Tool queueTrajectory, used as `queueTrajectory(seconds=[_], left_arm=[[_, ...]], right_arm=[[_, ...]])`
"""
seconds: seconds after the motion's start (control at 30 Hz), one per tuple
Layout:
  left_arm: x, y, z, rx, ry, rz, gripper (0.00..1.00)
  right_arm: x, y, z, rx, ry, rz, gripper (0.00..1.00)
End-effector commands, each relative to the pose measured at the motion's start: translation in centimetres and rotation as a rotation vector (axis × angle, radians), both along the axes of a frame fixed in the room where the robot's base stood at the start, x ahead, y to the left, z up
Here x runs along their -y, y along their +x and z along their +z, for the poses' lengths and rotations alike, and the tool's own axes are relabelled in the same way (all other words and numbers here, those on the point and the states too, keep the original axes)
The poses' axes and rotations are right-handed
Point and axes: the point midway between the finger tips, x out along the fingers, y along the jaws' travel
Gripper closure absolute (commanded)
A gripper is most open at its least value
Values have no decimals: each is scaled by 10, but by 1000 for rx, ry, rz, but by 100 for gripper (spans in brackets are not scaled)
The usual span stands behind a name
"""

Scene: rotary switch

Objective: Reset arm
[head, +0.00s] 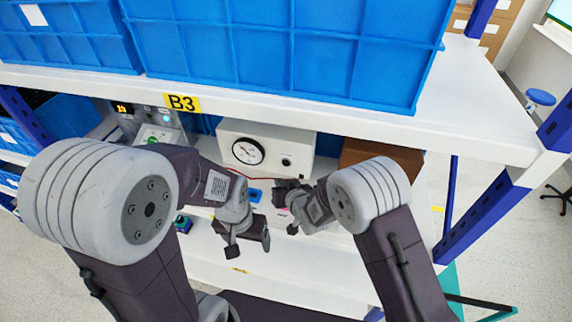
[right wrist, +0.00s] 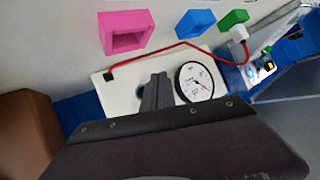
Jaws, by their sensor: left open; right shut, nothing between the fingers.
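My left gripper (head: 249,246) is open and empty in the head view, in front of the shelf and below the white instrument box (head: 267,150). My right gripper (head: 284,200) is shut and empty, above and to the right of the left one. Its closed fingers also show in the right wrist view (right wrist: 157,92), in front of the box. The box has a round dial (head: 248,151) and a small black knob (head: 286,161). In the right wrist view, the fingers partly cover the knob (right wrist: 142,92), and I cannot tell whether they touch it.
Blue bins (head: 270,45) fill the upper shelf. A grey control unit (head: 152,125) stands left of the box, a brown carton (head: 382,154) right. A pink hollow block (right wrist: 127,32), a blue block (right wrist: 195,23) and a green block (right wrist: 233,19) lie before the box, near a red cable (right wrist: 185,46).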

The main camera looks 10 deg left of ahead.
Motion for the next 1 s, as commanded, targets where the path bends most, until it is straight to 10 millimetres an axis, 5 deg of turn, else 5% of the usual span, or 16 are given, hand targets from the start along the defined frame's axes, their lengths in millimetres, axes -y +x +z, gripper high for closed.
queueTrajectory(seconds=[0.47, 0.57, 0.67, 0.8, 1.0], left_arm=[[0, 0, 0, 0, 0, 0, 21], [0, 0, 0, 0, 0, 0, 21], [0, 0, 0, 0, 0, 0, 21], [0, 0, 0, 0, 0, 0, 21], [0, 0, 0, 0, 0, 0, 21]], right_arm=[[7, 2, 2, -8, -10, -10, 100], [53, 7, 10, -71, -73, -71, 100], [137, -6, 20, -204, -181, -170, 100], [236, -61, 28, -413, -300, -280, 100], [314, -153, 34, -655, -378, -372, 100]])
